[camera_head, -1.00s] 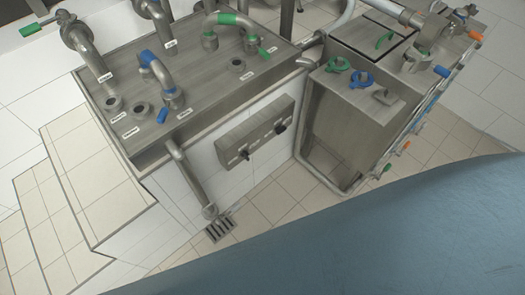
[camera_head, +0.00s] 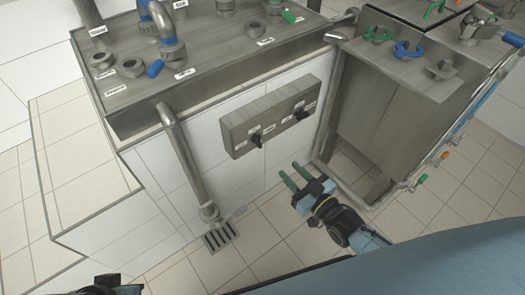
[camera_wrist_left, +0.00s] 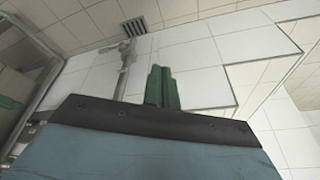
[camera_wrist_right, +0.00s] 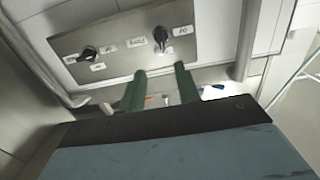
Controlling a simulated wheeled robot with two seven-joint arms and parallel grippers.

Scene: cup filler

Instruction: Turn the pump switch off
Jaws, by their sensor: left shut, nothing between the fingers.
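The grey metal switch panel (camera_head: 240,118) is on the white tiled wall, with a left black knob (camera_head: 256,139) and a right black knob (camera_head: 300,115). The right wrist view shows the panel (camera_wrist_right: 125,50), its left knob (camera_wrist_right: 88,53) and right knob (camera_wrist_right: 160,36) too. The small labels are too blurred to tell which knob is the pump switch. My right gripper (camera_head: 287,172) is open and empty, below and in front of the panel, apart from both knobs; its green fingers (camera_wrist_right: 160,72) point towards the panel. My left gripper (camera_wrist_left: 163,72) is shut and empty, away from the panel.
A steel tank (camera_head: 385,110) with blue and green clamps stands to the panel's right. A vertical drain pipe (camera_head: 182,155) runs down left of the panel to a floor grate (camera_head: 220,236). Tiled steps (camera_head: 85,165) are at the left. The floor before the panel is open.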

